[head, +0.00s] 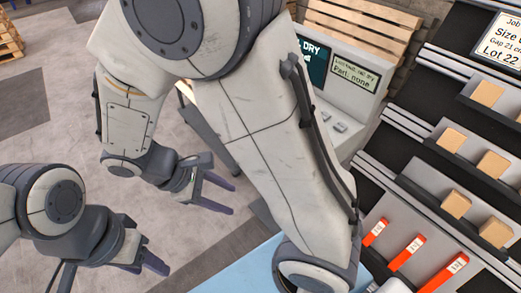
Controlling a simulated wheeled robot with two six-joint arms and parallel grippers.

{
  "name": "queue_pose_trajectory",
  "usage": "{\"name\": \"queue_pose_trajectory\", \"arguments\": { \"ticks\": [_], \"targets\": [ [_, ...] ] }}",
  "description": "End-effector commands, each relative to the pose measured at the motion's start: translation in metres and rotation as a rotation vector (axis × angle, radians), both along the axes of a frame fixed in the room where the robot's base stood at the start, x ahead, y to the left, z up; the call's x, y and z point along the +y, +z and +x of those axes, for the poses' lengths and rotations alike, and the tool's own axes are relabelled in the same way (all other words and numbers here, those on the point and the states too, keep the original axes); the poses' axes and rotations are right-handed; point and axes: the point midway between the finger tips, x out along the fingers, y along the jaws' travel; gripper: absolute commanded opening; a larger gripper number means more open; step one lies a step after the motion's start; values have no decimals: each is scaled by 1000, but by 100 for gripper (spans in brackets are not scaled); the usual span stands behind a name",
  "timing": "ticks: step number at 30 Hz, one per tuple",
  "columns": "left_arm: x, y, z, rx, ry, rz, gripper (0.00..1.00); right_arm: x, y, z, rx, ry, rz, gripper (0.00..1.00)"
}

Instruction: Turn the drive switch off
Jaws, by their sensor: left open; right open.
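I cannot make out a drive switch in the head view. A grey-white console (352,72) stands at the upper middle, with a dark screen reading "DRY", a light panel reading "Part: none" and a few small light buttons (334,121). My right arm crosses in front of its left side and hides part of it. My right gripper (214,193) is open and empty above the grey floor, left of the console and apart from it.
A dark rack (405,165) on the right holds several tan blocks (454,139) on sloped shelves, with red-orange labelled tabs (407,252) below. A blue surface (240,275) lies at the bottom middle. Wooden pallets (365,25) stand behind the console. Open floor lies at left.

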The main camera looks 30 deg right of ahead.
Motion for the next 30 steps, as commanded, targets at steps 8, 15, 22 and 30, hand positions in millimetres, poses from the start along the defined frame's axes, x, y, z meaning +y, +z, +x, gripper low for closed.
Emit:
{"name": "queue_pose_trajectory", "arguments": {
  "ticks": [8,15,22,30],
  "targets": [
    [0,-21,0,0,0,0,50,-74,-75,68,250,225,-478,52],
    [0,-32,0,0,0,0,50,-119,-139,110,406,433,-773,52],
    [0,-35,0,0,0,0,50,-135,-171,125,460,541,-889,52],
    [0,-27,0,0,0,0,50,-166,-171,127,469,549,-898,52]
  ]
}}
